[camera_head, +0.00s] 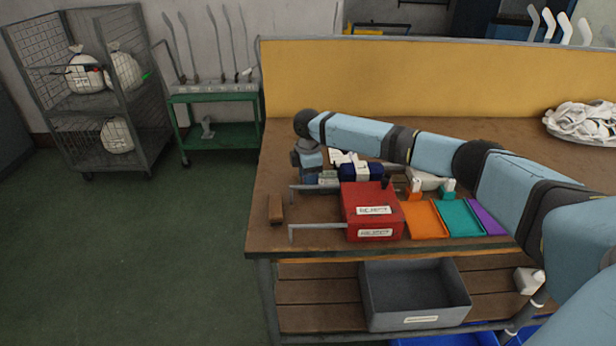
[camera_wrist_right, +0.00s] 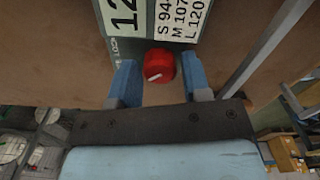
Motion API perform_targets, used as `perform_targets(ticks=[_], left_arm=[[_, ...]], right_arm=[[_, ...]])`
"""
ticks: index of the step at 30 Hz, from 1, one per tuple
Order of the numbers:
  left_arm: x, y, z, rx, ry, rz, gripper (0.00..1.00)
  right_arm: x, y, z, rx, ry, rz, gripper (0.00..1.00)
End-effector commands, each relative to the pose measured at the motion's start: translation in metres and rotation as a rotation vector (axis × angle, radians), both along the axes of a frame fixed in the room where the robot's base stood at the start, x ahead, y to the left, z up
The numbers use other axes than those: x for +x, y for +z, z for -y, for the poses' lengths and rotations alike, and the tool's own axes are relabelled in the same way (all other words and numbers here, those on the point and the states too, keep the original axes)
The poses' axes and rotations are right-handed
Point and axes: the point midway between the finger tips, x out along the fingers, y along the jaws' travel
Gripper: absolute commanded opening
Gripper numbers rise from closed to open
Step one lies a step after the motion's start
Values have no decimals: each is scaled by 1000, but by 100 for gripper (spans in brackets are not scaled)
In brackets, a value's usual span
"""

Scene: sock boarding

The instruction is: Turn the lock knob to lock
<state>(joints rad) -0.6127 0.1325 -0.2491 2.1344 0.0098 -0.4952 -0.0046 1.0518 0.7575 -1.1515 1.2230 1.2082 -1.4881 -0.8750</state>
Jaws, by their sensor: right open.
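The lock knob (camera_wrist_right: 160,66) is red and round with a white pointer mark, in the right wrist view. It sits on a grey-green panel (camera_wrist_right: 138,48) with small lettering that reads LOCK at its left. My right gripper (camera_wrist_right: 158,70) is open, with one light blue finger on each side of the knob and a visible gap on both sides. In the head view my right arm reaches across the table from the right and bends down at the wrist (camera_head: 309,158); the knob is hidden there. My left gripper is not in view.
A red labelled box (camera_head: 361,210) stands near the table's front edge, with metal bars at its left. Orange (camera_head: 424,219), teal (camera_head: 460,217) and purple (camera_head: 487,215) trays lie to its right. A yellow panel (camera_head: 400,85) closes the back.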

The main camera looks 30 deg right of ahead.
Motion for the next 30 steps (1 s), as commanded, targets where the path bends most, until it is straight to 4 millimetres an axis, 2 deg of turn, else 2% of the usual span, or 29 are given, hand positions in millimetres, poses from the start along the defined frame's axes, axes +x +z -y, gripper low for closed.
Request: perform_targets(ticks=[6, 10, 11, 20, 30], left_arm=[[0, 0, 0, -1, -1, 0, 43], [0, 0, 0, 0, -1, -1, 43], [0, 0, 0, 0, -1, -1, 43], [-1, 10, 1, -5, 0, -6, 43], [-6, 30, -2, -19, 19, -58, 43]], right_arm=[[0, 0, 0, 0, 0, 0, 44], [0, 0, 0, 0, 0, 0, 14], [0, 0, 0, 0, 0, 0, 10], [0, 4, -1, 0, -33, -1, 10], [-1, 7, -2, 2, -235, -4, 10]])
